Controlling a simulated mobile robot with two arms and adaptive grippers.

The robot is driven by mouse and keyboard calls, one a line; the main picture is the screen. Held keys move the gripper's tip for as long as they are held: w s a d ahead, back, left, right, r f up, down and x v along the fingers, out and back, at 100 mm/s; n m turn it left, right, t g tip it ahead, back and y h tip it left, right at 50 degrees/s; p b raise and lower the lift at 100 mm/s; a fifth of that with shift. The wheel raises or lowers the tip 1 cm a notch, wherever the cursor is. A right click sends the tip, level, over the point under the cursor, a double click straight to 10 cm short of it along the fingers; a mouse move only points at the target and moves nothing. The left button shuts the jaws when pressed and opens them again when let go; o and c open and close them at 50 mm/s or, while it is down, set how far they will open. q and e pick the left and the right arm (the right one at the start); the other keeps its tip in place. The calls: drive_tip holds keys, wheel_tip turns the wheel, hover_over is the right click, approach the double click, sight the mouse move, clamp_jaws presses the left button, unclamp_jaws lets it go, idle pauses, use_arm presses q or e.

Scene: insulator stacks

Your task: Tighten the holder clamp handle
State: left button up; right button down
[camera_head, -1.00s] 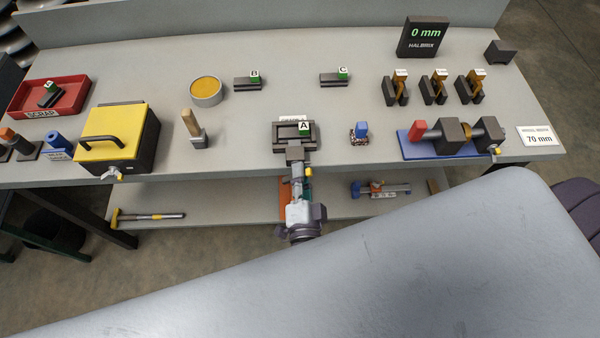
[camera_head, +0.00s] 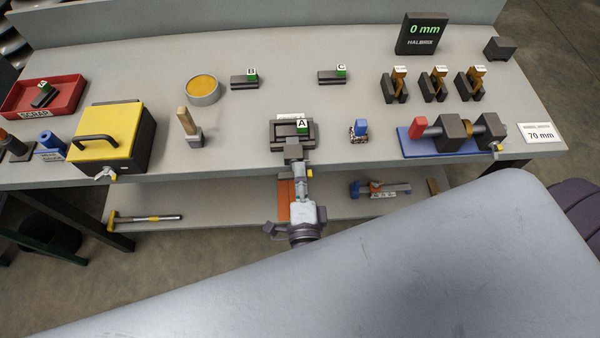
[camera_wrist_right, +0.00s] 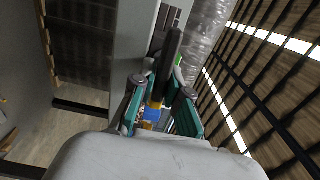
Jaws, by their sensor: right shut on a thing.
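The holder (camera_head: 284,155) stands at the front edge of the bench, with the part labelled A (camera_head: 302,125) on it. Its clamp handle (camera_head: 310,173) hangs at the front, with a yellow tip. My right gripper (camera_head: 300,172) reaches up to it from below, at the bench edge. In the right wrist view, the two fingers of the gripper (camera_wrist_right: 160,104) stand on either side of the handle, with its yellow part (camera_wrist_right: 155,105) between them. The gripper is shut on the handle; the exact contact is partly hidden. My left gripper is not in view.
A yellow-lidded box (camera_head: 105,134), a brush-like tool (camera_head: 187,124) and a small blue-topped item (camera_head: 359,130) stand near the front edge. A blue-based fixture (camera_head: 415,147) is at right. A lower shelf (camera_head: 222,200) lies under the bench. A large grey surface fills the foreground.

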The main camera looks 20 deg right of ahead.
drive_tip(key=c, duration=1.2)
unclamp_jaws()
drive_tip(key=v, duration=1.2)
wheel_tip(320, 180, down, 26)
drive_tip(key=s+a+n+g+y, duration=0.25)
drive_tip(key=n+g+y, duration=0.45)
drive_tip(key=n, duration=0.9)
drive_tip(key=s+d+f+n+g+h, duration=0.2)
drive_tip(key=s+d+f+n+g, duration=0.5)
drive_tip(key=s+d+f, duration=0.9)
wheel_tip(320, 180, down, 3)
drive_tip(key=shift+s+d+r+n+g, duration=0.2)
drive_tip(key=shift+s+d+n+g, duration=0.25)
drive_tip(key=shift+g, duration=0.75)
